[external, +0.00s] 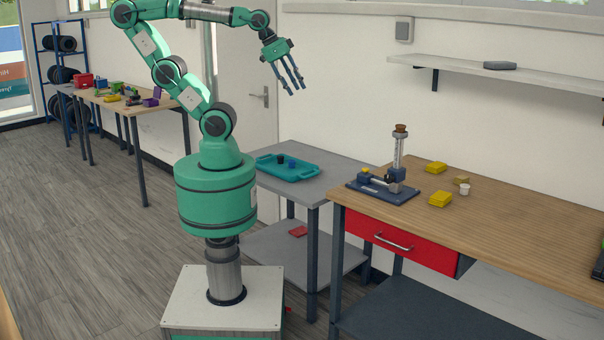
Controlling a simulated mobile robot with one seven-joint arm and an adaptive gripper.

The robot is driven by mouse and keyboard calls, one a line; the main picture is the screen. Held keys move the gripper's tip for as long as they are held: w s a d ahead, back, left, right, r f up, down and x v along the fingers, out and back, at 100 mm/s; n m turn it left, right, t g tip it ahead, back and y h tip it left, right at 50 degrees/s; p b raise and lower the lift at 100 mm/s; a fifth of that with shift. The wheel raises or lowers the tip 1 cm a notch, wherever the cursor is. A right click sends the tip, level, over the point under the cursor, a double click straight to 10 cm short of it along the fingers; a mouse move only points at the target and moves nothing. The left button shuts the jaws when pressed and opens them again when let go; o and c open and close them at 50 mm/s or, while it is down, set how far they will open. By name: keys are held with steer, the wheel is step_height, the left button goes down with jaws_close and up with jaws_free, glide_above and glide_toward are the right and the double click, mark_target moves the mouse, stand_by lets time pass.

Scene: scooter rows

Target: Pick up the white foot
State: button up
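A small white piece (465,189), shaped like a short cup or foot, stands on the wooden workbench (530,225) at the right. It is the only small white thing I can make out there. My gripper (292,87) hangs high in the air, fingers pointing down, left of and well above the workbench. Its fingers are apart with nothing between them. It is far from the white piece and touches nothing.
Yellow blocks (440,199) and a tan piece (461,180) lie near the white piece. A blue-based stand with an upright column (399,150) is left of them. A teal tray (287,174) sits on the grey table. A wall shelf (520,75) hangs above the workbench.

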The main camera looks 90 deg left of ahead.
steer(key=w+r+p, duration=0.1)
steer(key=w+r, duration=0.4)
steer(key=w, duration=0.5)
steer(key=n+g+p, duration=0.2)
steer(key=g+p, duration=0.2)
steer(key=p, duration=0.4)
glide_above(465, 185)
steer(key=s, duration=0.1)
step_height(465, 185, down, 31)
steer(key=shift+s+d+f, duration=0.15)
steer(key=shift+s+d, duration=0.05)
steer(key=shift+w+a+f, duration=0.1)
steer(key=shift+w+f, duration=0.05)
steer(key=shift+f, duration=1.25)
steer(key=shift+w+f, duration=0.2)
steer(key=shift+f, duration=1.25)
steer(key=shift+w+a+f, duration=0.1)
steer(key=shift+w+f, duration=0.05)
steer(key=shift+f, duration=1.25)
